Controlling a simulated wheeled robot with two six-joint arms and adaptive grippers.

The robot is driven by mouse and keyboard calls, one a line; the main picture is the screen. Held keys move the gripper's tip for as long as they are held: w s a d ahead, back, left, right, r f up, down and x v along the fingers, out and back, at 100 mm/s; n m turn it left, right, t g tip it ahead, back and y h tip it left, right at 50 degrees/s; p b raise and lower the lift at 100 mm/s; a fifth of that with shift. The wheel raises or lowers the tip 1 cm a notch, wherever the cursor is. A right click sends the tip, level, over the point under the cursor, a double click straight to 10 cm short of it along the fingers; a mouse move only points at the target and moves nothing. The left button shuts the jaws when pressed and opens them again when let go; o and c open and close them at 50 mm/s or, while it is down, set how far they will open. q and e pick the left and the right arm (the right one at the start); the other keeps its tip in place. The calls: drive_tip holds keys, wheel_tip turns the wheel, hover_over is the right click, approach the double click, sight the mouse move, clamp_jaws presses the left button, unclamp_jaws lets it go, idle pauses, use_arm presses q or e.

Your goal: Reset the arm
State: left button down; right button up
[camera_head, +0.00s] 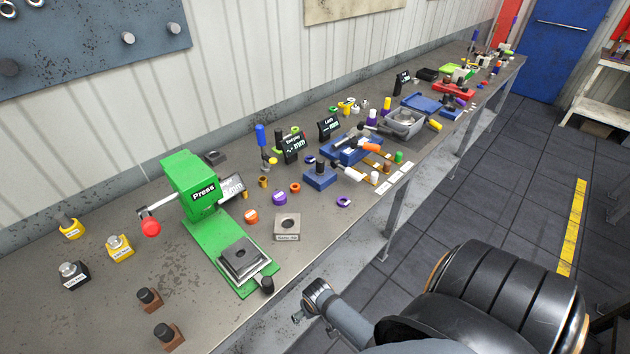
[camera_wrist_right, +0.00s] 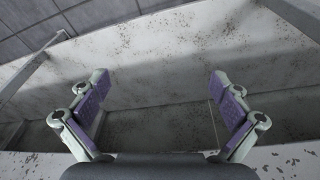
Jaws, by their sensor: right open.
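In the right wrist view my right gripper (camera_wrist_right: 160,88) is open, its two purple-padded fingers wide apart with nothing between them. It faces a pale, speckled metal surface (camera_wrist_right: 160,65) with a darker recessed strip. In the head view a jointed arm part of mine (camera_head: 345,315) and a large black ribbed arm part (camera_head: 500,300) show at the lower right, beside the bench's front edge. No gripper fingers are seen there. My left gripper is in neither view. The green press (camera_head: 188,185) stands on the bench, its lever ending in a red ball (camera_head: 151,228).
The long workbench (camera_head: 120,200) carries several weights, blocks, coloured rings, blue trays and small displays. A grey block with a hole (camera_head: 287,226) sits near its front edge. A blue door (camera_head: 563,45) is at the back.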

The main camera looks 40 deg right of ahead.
drive_tip(key=shift+s+f, duration=0.25)
drive_tip(key=shift+f, duration=0.4)
drive_tip(key=s+d+f+n+b, duration=0.2)
drive_tip(key=s+f+b, duration=0.5)
drive_tip(key=s+f, duration=1.6)
wheel_tip(320, 180, down, 3)
drive_tip(key=shift+s+d+r+n+g+b, duration=0.15)
drive_tip(key=shift+s+d+n+g+b, duration=0.2)
drive_tip(key=shift+s+n+g, duration=0.05)
